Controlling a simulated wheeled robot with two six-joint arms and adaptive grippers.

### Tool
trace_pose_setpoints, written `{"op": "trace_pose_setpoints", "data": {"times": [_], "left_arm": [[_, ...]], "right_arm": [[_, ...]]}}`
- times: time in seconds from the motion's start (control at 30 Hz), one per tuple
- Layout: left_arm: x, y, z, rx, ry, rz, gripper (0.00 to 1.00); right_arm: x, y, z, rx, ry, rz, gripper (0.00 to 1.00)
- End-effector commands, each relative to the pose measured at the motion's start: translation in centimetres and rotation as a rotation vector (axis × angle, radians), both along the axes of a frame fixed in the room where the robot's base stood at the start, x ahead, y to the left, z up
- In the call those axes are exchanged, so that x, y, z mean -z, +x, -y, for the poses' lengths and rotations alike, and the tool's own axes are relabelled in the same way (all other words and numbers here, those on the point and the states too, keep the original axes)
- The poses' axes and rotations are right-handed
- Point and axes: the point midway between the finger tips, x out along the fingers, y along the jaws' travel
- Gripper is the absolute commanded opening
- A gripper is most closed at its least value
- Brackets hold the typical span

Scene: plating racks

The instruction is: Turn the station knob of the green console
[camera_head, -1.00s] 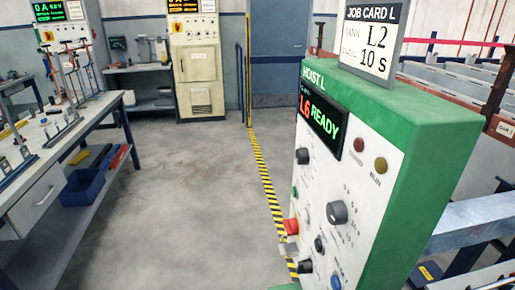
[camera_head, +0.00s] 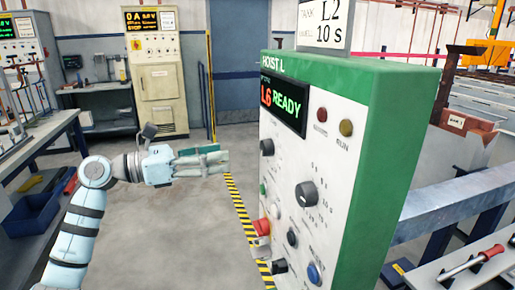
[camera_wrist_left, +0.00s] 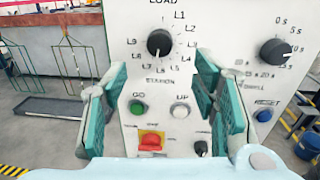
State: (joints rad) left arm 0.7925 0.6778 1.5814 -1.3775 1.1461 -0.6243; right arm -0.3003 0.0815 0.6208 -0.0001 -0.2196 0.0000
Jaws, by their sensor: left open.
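The green console (camera_head: 395,110) stands right of centre in the head view, its white panel facing left, with a display reading "L6 READY". The black station knob (camera_head: 267,147) is on the panel's left part. In the left wrist view the station knob (camera_wrist_left: 160,42) sits inside a ring of L labels, above the word STATION. My left gripper (camera_head: 226,160) is open and empty, left of the panel and apparently short of it. In the wrist view its two teal fingers (camera_wrist_left: 150,92) are spread, with the knob between and above them. My right gripper is not in view.
A dwell knob (camera_head: 306,194), a red stop button (camera_head: 261,227) and a blue reset button (camera_head: 313,273) share the panel. In the wrist view a green button (camera_wrist_left: 137,107) and a white button (camera_wrist_left: 180,110) lie below the knob. A job card (camera_head: 322,25) reads L2, 10 s.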

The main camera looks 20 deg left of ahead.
Motion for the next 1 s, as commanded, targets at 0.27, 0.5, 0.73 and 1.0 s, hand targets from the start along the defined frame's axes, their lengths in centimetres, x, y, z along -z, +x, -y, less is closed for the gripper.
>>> {"op": "trace_pose_setpoints", "data": {"times": [0.27,0.5,0.73,1.0], "left_arm": [[-0.4,4.4,6.3,0.005,-0.009,-0.003,0.54],[-0.1,5.9,8.1,0.000,-0.007,-0.004,0.54],[-0.1,6.0,8.2,0.000,-0.007,-0.005,0.51],[-0.1,6.0,8.2,0.000,-0.007,-0.005,0.07]], "right_arm": [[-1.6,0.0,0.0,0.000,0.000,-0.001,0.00],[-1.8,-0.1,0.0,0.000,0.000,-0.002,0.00],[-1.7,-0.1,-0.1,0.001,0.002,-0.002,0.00],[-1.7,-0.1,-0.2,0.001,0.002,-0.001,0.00]]}}
